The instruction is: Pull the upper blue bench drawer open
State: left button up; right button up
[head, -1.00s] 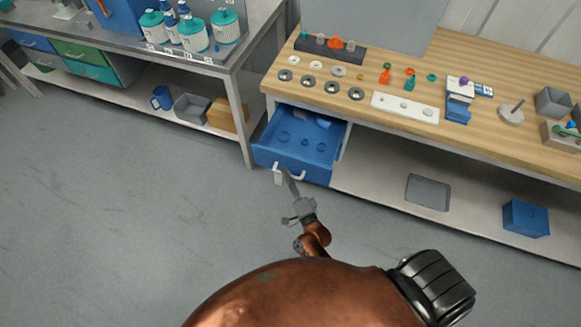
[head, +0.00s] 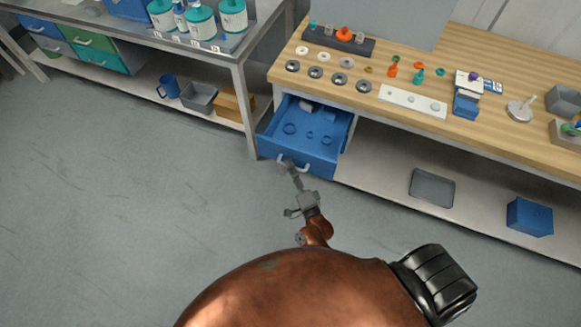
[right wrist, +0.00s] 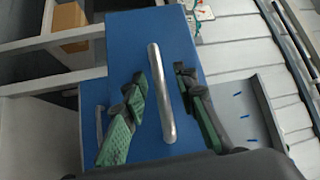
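The upper blue bench drawer (head: 312,158) stands pulled out at the left end of the wooden bench, with its inside and a few blue rings showing. Its blue front (right wrist: 185,30) and silver bar handle (right wrist: 162,95) fill the middle of the right wrist view. My right gripper (head: 290,170) is at the drawer front. In the right wrist view its green-padded fingers (right wrist: 168,62) are spread, one on each side of the handle, with a gap visible on the right side. Contact on the left side is unclear. My left gripper is not in view.
The wooden benchtop (head: 430,70) holds rings, small fittings and a white plate. A grey tray (head: 432,187) and a blue box (head: 529,217) sit on the shelf below. A metal bench (head: 245,60) stands close on the left. The floor in front is clear.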

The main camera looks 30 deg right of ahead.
jog(key=s+f, duration=0.1)
jog(key=s, duration=1.1)
jog(key=shift+a+f, duration=0.35)
jog(key=shift+a, duration=0.1)
